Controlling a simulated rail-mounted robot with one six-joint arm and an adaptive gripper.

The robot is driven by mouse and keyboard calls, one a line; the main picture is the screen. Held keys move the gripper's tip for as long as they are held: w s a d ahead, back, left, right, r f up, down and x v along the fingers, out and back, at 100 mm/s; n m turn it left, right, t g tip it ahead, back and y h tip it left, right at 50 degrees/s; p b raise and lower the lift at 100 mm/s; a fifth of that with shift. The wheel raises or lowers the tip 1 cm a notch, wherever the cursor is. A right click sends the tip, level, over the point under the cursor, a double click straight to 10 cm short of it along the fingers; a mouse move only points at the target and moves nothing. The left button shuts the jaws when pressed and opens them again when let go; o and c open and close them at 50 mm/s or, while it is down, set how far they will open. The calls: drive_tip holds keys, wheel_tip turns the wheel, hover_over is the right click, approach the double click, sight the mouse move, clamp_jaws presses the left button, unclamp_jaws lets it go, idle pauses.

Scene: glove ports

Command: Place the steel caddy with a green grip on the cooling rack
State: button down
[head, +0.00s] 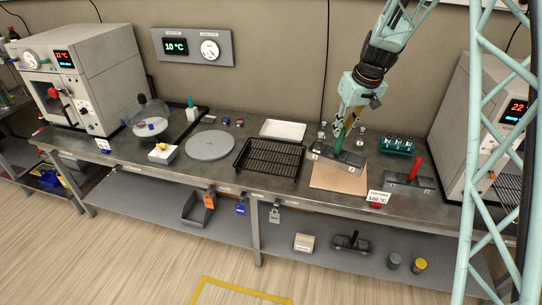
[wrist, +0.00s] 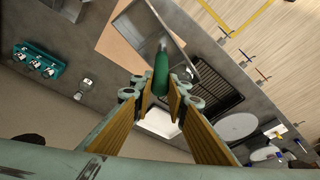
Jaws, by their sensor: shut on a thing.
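The steel caddy (head: 325,154) with its green grip (head: 339,144) is at the back edge of a tan board (head: 338,181). My gripper (head: 343,134) comes down from above onto the green grip. In the wrist view, my gripper's fingers (wrist: 161,86) are on both sides of the green grip (wrist: 161,70), with the steel caddy (wrist: 180,72) beyond, partly hidden. I cannot tell whether the caddy touches the board. The black wire cooling rack (head: 269,158) lies to the left of the board and looks empty. It also shows in the wrist view (wrist: 217,84).
A second caddy with a red grip (head: 413,171) stands to the right. A white tray (head: 283,130) lies behind the rack, and a round grey plate (head: 210,145) lies left of it. A teal vial holder (head: 397,145) and several small metal pieces are behind the caddies.

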drive_tip(key=a+f+n+p, duration=0.1)
drive_tip(key=a+f+n, duration=0.2)
drive_tip(key=a, duration=1.3)
wheel_tip(320, 180, down, 2)
drive_tip(key=shift+s+f+y, duration=0.15)
drive_tip(key=shift+s+y, duration=0.15)
drive_tip(key=w+a+f+p, duration=0.1)
drive_tip(key=w+a, duration=0.8)
drive_tip(key=a, duration=0.2)
drive_tip(key=shift+w+a+f+p, duration=0.2)
drive_tip(key=shift+w+a+p, duration=0.05)
drive_tip(key=shift+a+p, duration=0.15)
drive_tip(key=shift+a, duration=0.1)
drive_tip(key=shift+s+x, duration=0.1)
drive_tip(key=shift+x, duration=0.8)
drive_tip(key=shift+s+x, duration=0.15)
drive_tip(key=shift+x, duration=0.75)
drive_tip(key=shift+f, duration=0.25)
